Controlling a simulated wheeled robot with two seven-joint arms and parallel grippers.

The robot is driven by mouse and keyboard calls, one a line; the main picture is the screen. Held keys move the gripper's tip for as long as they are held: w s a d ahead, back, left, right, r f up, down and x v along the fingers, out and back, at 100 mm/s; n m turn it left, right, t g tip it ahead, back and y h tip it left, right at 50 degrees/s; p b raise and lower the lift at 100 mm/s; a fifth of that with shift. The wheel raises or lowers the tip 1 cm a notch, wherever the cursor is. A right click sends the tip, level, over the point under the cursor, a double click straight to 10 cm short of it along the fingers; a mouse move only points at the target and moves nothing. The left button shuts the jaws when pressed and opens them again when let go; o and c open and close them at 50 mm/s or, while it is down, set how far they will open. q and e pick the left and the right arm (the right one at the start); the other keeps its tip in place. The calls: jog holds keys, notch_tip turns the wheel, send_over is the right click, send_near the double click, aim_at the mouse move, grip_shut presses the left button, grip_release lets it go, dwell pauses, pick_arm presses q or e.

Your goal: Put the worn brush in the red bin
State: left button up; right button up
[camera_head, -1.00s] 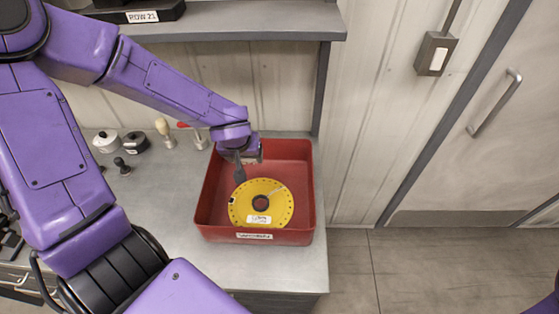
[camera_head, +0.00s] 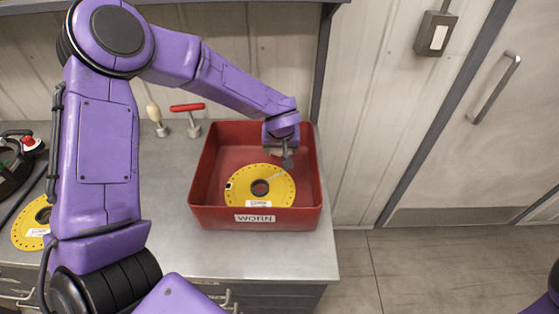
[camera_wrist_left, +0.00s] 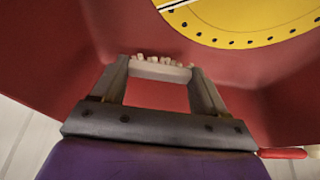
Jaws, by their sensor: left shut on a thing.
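The red bin (camera_head: 200,217), labelled WORN, stands on the bench. My left gripper (camera_head: 286,160) is at the right rear part of the bin, over its interior, pointing down. In the left wrist view the gripper (camera_wrist_left: 162,72) is shut on a small pale brush (camera_wrist_left: 160,70) with short bristle tufts, held crosswise between the fingertips. Below it is the red bin floor or wall (camera_wrist_left: 90,60); whether the brush touches it I cannot tell. A yellow disc (camera_head: 240,190) lies in the bin, apart from the brush. My right gripper does not show.
Another yellow disc (camera_head: 27,228) lies on the bench at the left, partly behind my arm. The bench (camera_head: 240,255) in front of the bin is clear.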

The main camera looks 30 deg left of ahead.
pick_arm(q)
notch_tip(320, 180, down, 3)
jog(key=shift+w+d+r+b, duration=0.1)
jog(key=shift+w+r+b, duration=0.1)
jog(key=shift+b, duration=0.4)
jog(key=shift+w, duration=0.25)
jog(key=shift+r, duration=0.1)
jog(key=shift+s+p, duration=0.3)
jog(key=o, duration=1)
jog(key=shift+o, duration=0.2)
jog(key=shift+w, duration=0.15)
jog(key=v, duration=1.2)
jog(key=shift+r, duration=0.1)
